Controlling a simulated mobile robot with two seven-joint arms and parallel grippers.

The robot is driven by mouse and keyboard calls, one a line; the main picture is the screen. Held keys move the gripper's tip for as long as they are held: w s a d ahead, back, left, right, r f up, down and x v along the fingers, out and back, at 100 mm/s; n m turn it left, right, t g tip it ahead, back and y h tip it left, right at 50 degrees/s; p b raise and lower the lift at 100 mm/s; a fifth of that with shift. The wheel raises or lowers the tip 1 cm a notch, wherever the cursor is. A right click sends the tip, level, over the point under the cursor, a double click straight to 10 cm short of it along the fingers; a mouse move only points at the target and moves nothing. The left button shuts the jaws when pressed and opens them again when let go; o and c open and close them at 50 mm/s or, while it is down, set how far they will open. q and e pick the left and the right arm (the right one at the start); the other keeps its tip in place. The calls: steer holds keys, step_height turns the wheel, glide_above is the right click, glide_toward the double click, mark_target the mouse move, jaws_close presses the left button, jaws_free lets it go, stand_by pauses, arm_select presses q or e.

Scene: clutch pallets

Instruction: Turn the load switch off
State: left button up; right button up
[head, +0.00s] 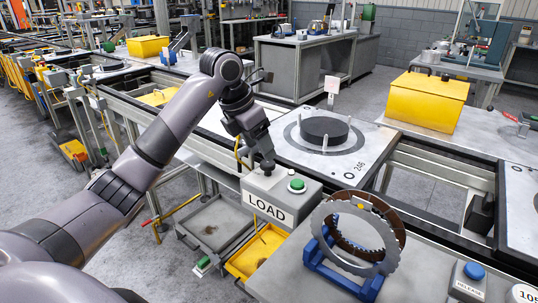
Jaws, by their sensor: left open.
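The load switch box (310,203) is a grey box with a white "LOAD" label (268,208) on its front. A green button (297,186) sits on its top at the right. A small dark knob (267,168) stands on its top at the left. My left gripper (262,151) points down just above the knob, with its jaws open. The gripper partly hides the knob, so I cannot tell whether they touch or which way the knob is turned. My right gripper is out of view.
A blue stand (322,265) holding toothed rings (366,228) is right of the box. A release box with a blue button (474,271) is at the lower right. Behind the box is a pallet with a dark disc (324,130). A yellow bin (429,101) stands farther back.

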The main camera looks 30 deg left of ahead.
mark_target(265, 164)
arm_select(q)
steer(key=x, duration=0.5)
steer(key=shift+s+f, duration=0.1)
steer(key=shift+f, duration=0.05)
steer(key=c, duration=1)
steer(key=shift+c, duration=0.2)
